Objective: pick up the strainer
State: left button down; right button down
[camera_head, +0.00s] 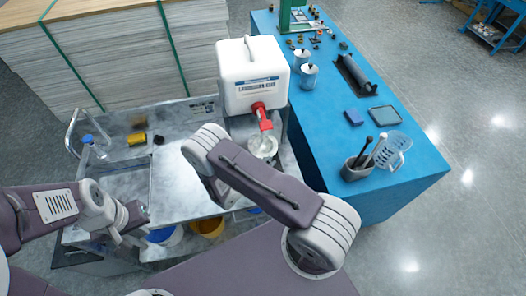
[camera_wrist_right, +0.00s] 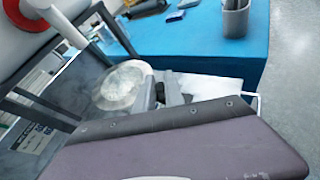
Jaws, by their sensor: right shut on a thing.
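A round, pale, mesh-like thing that looks like the strainer (camera_head: 263,146) is under the red tap of a white container in the head view. It also shows in the right wrist view (camera_wrist_right: 124,86), with its round face up. My right gripper (camera_wrist_right: 172,90) is shut at the strainer's right side and holds it. In the head view my right forearm hides most of this gripper. My left gripper (camera_head: 138,226) is empty at the left, over the front of the metal cart, and its fingers look apart.
The white container (camera_head: 252,85) with its red tap (camera_head: 262,116) stands on the metal cart (camera_head: 185,180). Buckets (camera_head: 207,228) sit below the cart.

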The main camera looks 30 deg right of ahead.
jog(key=shift+r, duration=0.5)
jog(key=s+d+r+b, duration=0.4)
jog(key=d+r+b, duration=0.1)
jog(key=d+r, duration=0.5)
jog(key=shift+d, duration=0.5)
